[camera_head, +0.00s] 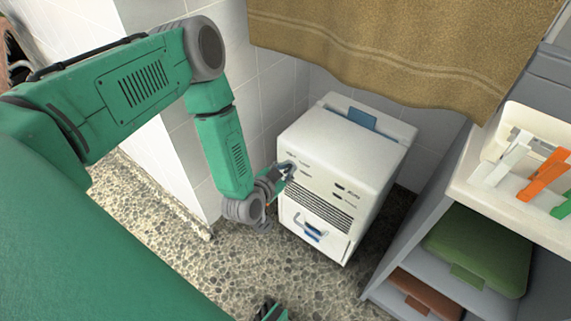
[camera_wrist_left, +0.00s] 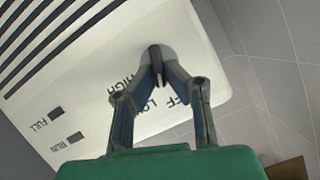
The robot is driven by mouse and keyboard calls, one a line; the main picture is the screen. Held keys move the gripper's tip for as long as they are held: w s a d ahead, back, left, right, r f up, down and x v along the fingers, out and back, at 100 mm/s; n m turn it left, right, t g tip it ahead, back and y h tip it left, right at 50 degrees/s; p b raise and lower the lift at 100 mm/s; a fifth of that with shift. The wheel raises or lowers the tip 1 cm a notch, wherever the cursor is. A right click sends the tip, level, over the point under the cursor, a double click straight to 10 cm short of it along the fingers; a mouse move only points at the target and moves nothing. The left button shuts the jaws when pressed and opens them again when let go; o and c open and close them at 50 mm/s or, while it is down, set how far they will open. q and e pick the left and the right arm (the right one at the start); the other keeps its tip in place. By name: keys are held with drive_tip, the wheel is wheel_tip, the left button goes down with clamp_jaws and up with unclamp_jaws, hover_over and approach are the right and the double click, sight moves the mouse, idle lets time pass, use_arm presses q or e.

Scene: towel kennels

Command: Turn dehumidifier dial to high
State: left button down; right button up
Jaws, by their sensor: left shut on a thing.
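The dehumidifier (camera_head: 345,150) is a white box standing on the pebbled floor against the tiled wall. My left gripper (camera_head: 289,169) is at the upper left of its front panel. In the left wrist view my left gripper (camera_wrist_left: 157,82) is shut on the dark dial (camera_wrist_left: 155,53). The lettering around the dial reads HIGH, LOW and a partly hidden word ending in EF or FF. The fingers cover part of the dial, and I cannot tell which mark it points to. FULL and RUN indicators (camera_wrist_left: 75,137) sit on the same panel. My right gripper (camera_head: 270,311) shows only partly at the bottom edge.
A brown towel (camera_head: 400,40) hangs above the dehumidifier. A tiled wall (camera_head: 180,150) is close to my left arm.

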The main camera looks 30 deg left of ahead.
use_arm(q)
drive_tip(key=shift+s+d+f+m+t+y+b, duration=0.2)
drive_tip(key=shift+m+t+y, duration=0.5)
drive_tip(key=shift+m, duration=1.1)
drive_tip(key=shift+w+d+f+m+t+y+b, duration=0.1)
drive_tip(key=shift+d+f+m+t+y+b, duration=0.25)
drive_tip(key=shift+m+y, duration=1)
drive_tip(key=shift+s+d+f+m+t+y+b, duration=0.1)
drive_tip(key=shift+f+m+t+y, duration=0.35)
drive_tip(key=shift+m, duration=1.8)
drive_tip(key=c, duration=1.6)
unclamp_jaws()
drive_tip(key=shift+c, duration=0.2)
drive_tip(key=shift+r, duration=0.15)
drive_tip(key=v, duration=1.2)
